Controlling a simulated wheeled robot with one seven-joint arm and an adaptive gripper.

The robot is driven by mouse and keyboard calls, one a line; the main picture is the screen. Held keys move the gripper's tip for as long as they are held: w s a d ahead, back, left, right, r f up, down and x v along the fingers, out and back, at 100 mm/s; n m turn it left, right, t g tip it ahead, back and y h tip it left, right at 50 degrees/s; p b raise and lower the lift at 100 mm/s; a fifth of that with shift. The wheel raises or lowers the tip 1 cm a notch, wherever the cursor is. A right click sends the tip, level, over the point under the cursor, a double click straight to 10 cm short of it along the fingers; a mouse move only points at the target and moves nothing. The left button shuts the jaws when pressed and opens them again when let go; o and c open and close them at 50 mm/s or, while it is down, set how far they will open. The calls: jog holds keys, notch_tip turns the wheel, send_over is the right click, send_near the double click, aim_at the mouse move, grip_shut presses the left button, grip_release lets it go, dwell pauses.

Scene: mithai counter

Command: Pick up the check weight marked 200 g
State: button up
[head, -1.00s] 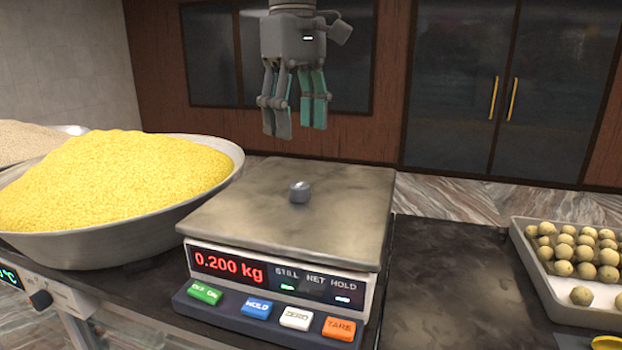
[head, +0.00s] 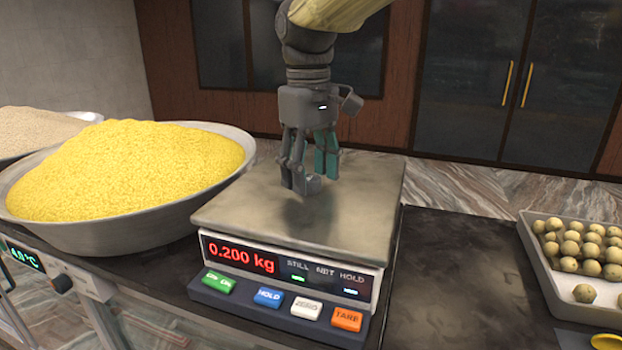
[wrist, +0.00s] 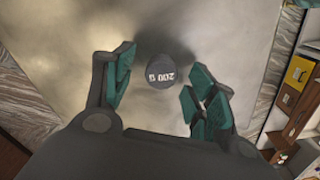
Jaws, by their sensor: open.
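The check weight is a small grey cylinder (head: 313,185) on the metal pan of the scale (head: 270,222). In the wrist view its top (wrist: 161,72) reads "200 G", upside down. My gripper (head: 309,180) is low over the pan at the weight, partly overlapping it in the head view. In the wrist view my gripper (wrist: 160,95) is open, with a teal-padded finger on the left and others on the right. The weight lies between and slightly beyond the fingertips, with visible gaps.
A wide metal bowl (head: 95,238) heaped with yellow grains (head: 125,175) stands close left of the scale. A tray (head: 555,290) of round sweets (head: 588,250) is at the right. The dark counter (head: 460,280) between scale and tray is clear.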

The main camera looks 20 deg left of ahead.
jog(key=shift+s+f, duration=0.1)
jog(key=shift+f, duration=0.15)
grip_shut()
